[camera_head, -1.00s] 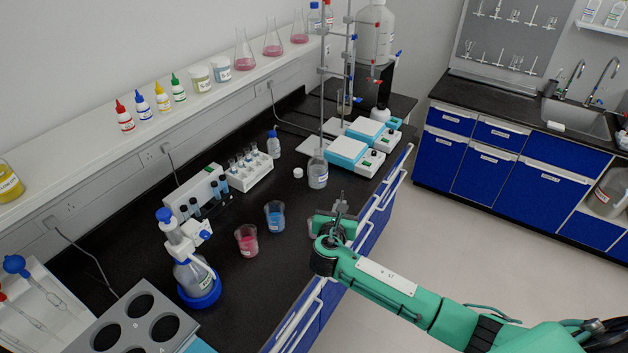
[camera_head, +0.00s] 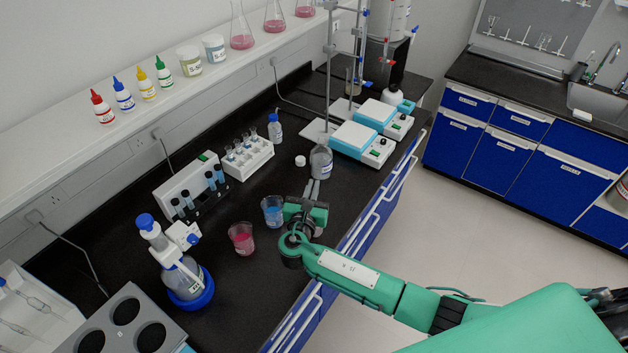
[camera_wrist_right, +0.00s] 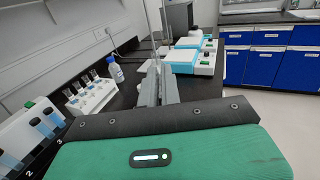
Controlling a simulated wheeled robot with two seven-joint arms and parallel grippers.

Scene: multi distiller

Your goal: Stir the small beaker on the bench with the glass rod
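A small beaker with pink liquid (camera_head: 241,239) stands on the black bench (camera_head: 215,290). A small beaker with blue liquid (camera_head: 272,212) stands just behind it to the right. I cannot tell which one the task means. My right gripper (camera_head: 312,188) is above the bench, right of the blue beaker and in front of a clear bottle (camera_head: 321,162). Its fingers are close together, also in the right wrist view (camera_wrist_right: 158,82), with no rod visible between them. I cannot make out the glass rod. My left gripper is not in view.
A tube rack (camera_head: 247,157) and a white block with dark vials (camera_head: 190,185) stand behind. Two hotplates (camera_head: 360,145) and metal stands are at the back right. A grey holed rack (camera_head: 125,325) is at front left.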

